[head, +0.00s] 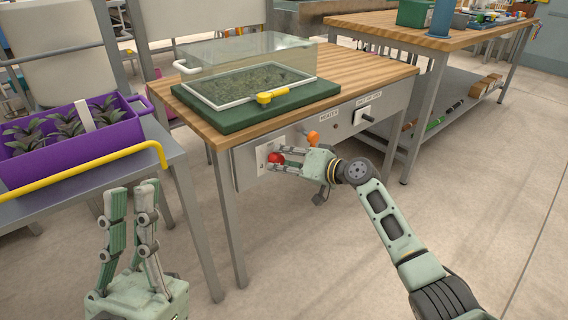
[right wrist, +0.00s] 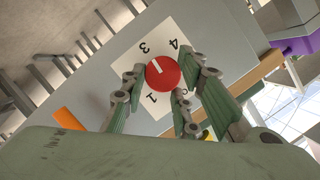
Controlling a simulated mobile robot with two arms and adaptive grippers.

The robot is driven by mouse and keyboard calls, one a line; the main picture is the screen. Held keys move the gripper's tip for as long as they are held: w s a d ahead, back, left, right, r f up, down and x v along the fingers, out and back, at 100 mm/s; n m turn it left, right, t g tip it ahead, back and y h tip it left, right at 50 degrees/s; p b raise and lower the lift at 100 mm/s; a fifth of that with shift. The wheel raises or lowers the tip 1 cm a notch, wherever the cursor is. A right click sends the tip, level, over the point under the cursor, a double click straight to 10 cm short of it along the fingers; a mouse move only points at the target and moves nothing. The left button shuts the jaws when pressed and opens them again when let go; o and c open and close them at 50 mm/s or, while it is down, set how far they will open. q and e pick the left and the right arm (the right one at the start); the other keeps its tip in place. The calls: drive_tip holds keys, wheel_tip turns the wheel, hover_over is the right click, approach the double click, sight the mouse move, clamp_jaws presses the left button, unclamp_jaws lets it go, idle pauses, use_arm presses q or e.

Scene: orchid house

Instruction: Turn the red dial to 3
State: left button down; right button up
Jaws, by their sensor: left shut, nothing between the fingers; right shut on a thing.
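The red dial (head: 275,157) sits on a white plate (head: 263,152) at the front of the wooden-topped bench. My right gripper (head: 277,160) is shut on the dial. In the right wrist view the red dial (right wrist: 163,74) lies between the fingers, and its white mark points up and left, about toward the 3 on the number plate (right wrist: 144,50). The 4 and the 1 also show; a finger covers part of the plate's left side. My left gripper (head: 131,190) is shut and empty, fingers up, at the lower left, away from the dial.
An orange knob (head: 313,138) is just right of the dial, under the heater label. A clear case (head: 250,55) on a green base stands on the bench. A purple planter (head: 70,130) is on the left table.

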drive_tip(key=shift+w+d+f, duration=0.1)
drive_tip(key=shift+d+f, duration=0.2)
drive_tip(key=shift+d, duration=0.05)
drive_tip(key=o, duration=1)
drive_tip(key=shift+f, duration=0.15)
drive_tip(key=shift+c, duration=0.2)
drive_tip(key=shift+a, duration=0.15)
drive_tip(key=shift+r, duration=0.2)
drive_tip(key=v, duration=1.2)
drive_tip(key=shift+o, duration=0.3)
drive_tip(key=shift+f, duration=0.1)
